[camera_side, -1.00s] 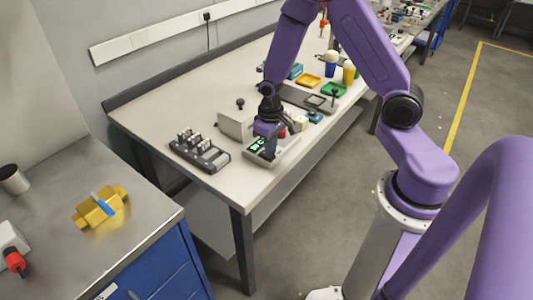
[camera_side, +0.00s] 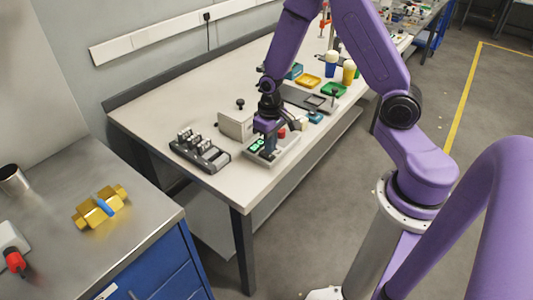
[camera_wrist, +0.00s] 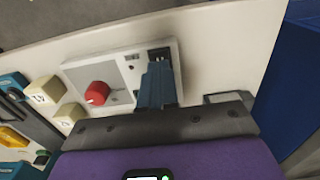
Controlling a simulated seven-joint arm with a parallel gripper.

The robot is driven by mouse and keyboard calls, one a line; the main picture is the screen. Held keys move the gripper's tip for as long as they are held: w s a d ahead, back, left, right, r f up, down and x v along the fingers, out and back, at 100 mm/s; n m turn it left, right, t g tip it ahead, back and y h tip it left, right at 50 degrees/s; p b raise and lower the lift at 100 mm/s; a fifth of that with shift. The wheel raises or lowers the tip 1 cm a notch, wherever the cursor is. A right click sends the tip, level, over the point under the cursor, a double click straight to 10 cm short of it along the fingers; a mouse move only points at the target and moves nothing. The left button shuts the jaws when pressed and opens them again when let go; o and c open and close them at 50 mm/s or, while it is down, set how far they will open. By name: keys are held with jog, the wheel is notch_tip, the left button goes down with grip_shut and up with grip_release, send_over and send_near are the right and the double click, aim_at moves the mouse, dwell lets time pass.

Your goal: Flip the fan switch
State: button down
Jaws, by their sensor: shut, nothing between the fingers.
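My gripper (camera_side: 270,150) is shut and empty, pointing down over the panel, close to the green marks. In the wrist view its fingers (camera_wrist: 155,80) cover part of a dark slot (camera_wrist: 160,53) beside the knob. I cannot tell whether they touch a switch. No fan label is legible.
A grey box (camera_side: 235,125) and a dark rack (camera_side: 200,152) stand left of the panel. Small blue, yellow and green items lie behind it. A yellow fitting with a blue part (camera_side: 100,208) lies on the metal cabinet at left. The bench's front left corner is clear.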

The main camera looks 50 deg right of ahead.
aim_at(270, 157)
jog(key=shift+r, duration=2.55)
jog(key=s+a+r+n, duration=0.6)
jog(key=s+a+r, duration=0.2)
jog(key=s, duration=0.2)
jog(key=s+r+n, duration=0.4)
jog(key=s+n, duration=0.2)
jog(key=s, duration=0.7)
jog(key=shift+s+n, duration=0.2)
jog(key=shift+n, duration=0.1)
jog(key=shift+d, duration=0.1)
